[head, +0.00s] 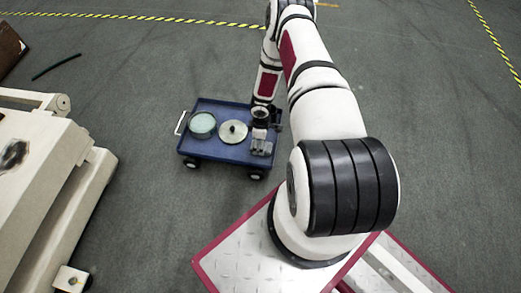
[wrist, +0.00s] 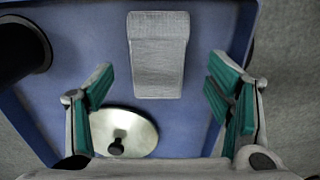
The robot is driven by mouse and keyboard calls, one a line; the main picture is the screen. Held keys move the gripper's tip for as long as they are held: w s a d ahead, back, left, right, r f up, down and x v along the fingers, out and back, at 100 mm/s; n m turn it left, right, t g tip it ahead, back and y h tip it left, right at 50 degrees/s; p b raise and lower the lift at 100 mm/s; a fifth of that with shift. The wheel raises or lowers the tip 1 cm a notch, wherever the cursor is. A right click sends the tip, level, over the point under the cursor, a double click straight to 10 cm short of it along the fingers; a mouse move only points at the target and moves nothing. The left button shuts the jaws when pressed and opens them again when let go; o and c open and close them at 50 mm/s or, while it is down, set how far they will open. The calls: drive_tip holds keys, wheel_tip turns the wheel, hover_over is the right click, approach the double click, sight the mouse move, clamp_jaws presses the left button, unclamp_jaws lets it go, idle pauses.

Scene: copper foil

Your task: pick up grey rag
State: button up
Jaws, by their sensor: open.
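The grey rag (wrist: 157,62) is a pale grey folded, woven cloth lying flat on the blue cart (wrist: 85,30). In the head view the rag (head: 262,148) is at the cart's front right. My gripper (wrist: 159,72) is open and empty, its teal-padded fingers spread to either side of the rag's lower end in the wrist view. Both fingers look clear of the cloth; I cannot tell the height gap.
A round glass lid with a black knob (wrist: 135,133) lies close by the rag, beside the left finger. A black round object (wrist: 22,48) stands at the upper left. A beige machine (head: 45,170) stands further left.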

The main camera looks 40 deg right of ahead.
drive_tip(key=shift+w+f+b, duration=0.1)
drive_tip(key=shift+f+b, duration=0.5)
drive_tip(key=shift+f, duration=0.9)
drive_tip(key=c, duration=1.4)
drive_tip(key=shift+o, duration=0.2)
wheel_tip(320, 180, up, 10)
drive_tip(key=p, duration=0.4)
drive_tip(key=shift+p, duration=0.35)
